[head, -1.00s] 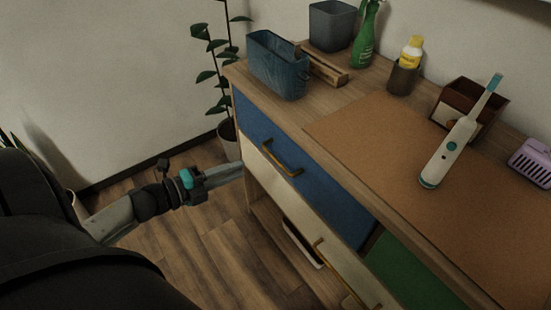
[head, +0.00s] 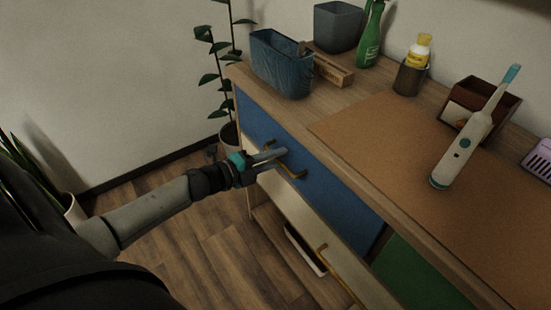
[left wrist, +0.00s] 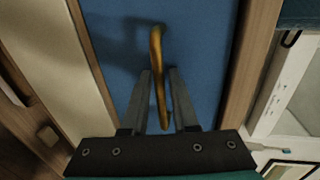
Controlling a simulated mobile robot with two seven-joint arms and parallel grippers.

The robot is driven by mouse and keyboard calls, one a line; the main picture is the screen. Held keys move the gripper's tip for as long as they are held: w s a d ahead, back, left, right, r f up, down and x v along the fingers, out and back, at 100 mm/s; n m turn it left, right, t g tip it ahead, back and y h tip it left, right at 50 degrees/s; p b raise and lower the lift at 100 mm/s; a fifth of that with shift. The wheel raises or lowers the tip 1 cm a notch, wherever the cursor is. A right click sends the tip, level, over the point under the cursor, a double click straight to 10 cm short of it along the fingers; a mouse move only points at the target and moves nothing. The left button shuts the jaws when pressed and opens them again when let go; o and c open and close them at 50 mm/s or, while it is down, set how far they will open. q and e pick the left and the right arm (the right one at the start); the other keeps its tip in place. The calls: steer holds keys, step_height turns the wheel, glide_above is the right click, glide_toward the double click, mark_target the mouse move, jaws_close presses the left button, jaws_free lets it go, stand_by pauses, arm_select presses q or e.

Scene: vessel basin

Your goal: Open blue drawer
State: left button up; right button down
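The blue drawer (head: 330,195) is the upper left drawer of the wooden desk and looks shut. Its bar handle (head: 293,173) is brass-coloured. My left gripper (head: 277,155) is at the drawer front, by the handle's upper left part. In the left wrist view, the handle (left wrist: 157,50) runs lengthwise between the two fingers of my left gripper (left wrist: 161,75), with a gap on each side. The fingers are open, one on either side of the bar. The blue drawer front (left wrist: 195,40) fills the middle of that view. My right gripper is not in view.
A cream drawer (head: 290,210) with a brass handle (head: 335,270) lies below, and a green front (head: 415,275) is to the right. A plant (head: 222,75) stands behind the desk's left end.

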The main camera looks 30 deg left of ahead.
arm_select(q)
jaws_close()
stand_by(1.5)
